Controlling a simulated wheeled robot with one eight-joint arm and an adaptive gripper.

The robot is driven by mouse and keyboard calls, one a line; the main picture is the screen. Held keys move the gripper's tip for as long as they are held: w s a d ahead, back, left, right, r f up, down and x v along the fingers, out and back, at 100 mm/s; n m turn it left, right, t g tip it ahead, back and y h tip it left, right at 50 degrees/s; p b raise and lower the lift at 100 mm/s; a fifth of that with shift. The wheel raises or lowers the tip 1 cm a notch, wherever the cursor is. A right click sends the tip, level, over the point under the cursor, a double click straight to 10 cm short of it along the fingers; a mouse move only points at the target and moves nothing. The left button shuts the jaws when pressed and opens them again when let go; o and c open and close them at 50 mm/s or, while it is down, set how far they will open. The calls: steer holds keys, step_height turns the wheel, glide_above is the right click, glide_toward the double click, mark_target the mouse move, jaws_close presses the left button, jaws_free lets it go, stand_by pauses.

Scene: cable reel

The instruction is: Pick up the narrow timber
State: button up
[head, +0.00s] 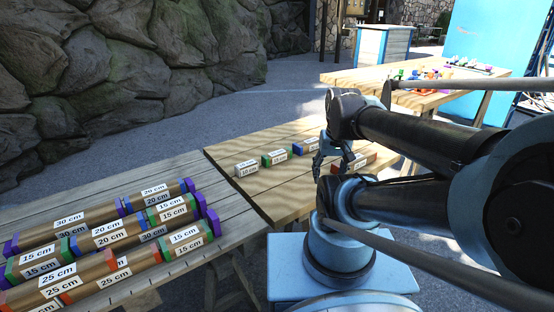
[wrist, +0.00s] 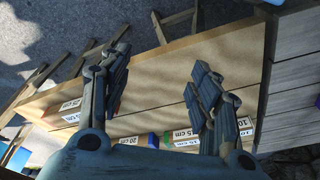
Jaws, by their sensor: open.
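Several timbers (head: 85,238) with coloured ends and length labels lie stacked on the grey table at left. Their labels read 15, 20, 25 and 30 cm; I cannot tell which is the narrow one. My gripper (head: 336,152) is over the lighter wooden table, to the right of the stack and well apart from it. In the wrist view my gripper (wrist: 160,72) is open, with bare tabletop between its fingers. It holds nothing.
The lighter table (head: 285,195) bears small labelled blocks: 10 cm (head: 246,168), green 15 cm (head: 275,158), blue 20 cm (head: 306,146) and red 25 cm (head: 368,157). Another table (head: 345,76) with coloured items stands behind. A rock wall rises at back left.

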steer(key=w+a+r+m, duration=0.2)
steer(key=w+r+m, duration=0.1)
steer(key=w+r, duration=0.4)
steer(key=m+g, duration=0.2)
steer(key=m, duration=0.6)
glide_above(277, 152)
steer(key=f, duration=1.3)
steer(key=shift+s+a+f, duration=0.1)
steer(key=shift+s+a, duration=0.05)
steer(key=shift+s, duration=0.05)
steer(key=shift+d+f, duration=0.2)
steer(key=shift+f, duration=2.4)
steer(key=c, duration=1.2)
